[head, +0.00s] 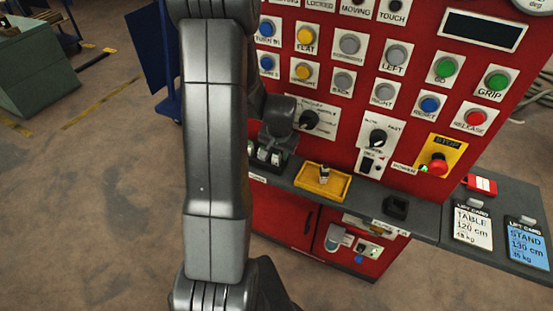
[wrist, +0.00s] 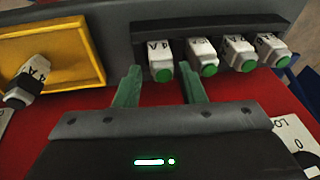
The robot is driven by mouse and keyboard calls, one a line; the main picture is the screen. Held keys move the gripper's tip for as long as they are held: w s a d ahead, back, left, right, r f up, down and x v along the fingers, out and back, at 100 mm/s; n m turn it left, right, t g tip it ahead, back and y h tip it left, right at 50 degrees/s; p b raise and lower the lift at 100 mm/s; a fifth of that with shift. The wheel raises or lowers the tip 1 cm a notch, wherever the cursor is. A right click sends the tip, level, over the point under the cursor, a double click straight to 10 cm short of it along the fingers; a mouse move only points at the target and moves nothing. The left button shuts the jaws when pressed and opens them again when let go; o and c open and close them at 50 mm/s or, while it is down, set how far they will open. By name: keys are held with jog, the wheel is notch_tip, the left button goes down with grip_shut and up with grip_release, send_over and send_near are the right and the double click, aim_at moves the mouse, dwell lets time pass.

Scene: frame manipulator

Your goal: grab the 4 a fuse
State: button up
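A white fuse with a green end (wrist: 161,60) sits at the left end of a dark rack (wrist: 146,28); its upside-down label looks like "4 A". My gripper (wrist: 160,78) has its two green fingers apart, one on each side of this fuse. I cannot tell whether they touch it. Several similar fuses stand to the right, including the neighbour (wrist: 203,56), close to the right finger. In the head view the rack's fuses (head: 265,155) show just right of my arm, which hides part of the rack. My gripper (head: 272,138) is there only partly visible, dark, above the rack.
A red button panel (head: 345,150) rises behind the grey shelf (head: 425,215). A small black holder (head: 397,207) and two cards (head: 473,225) stand rightward.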

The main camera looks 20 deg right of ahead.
jog(key=shift+x, duration=1)
jog(key=shift+c, duration=0.5)
jog(key=c, duration=0.7)
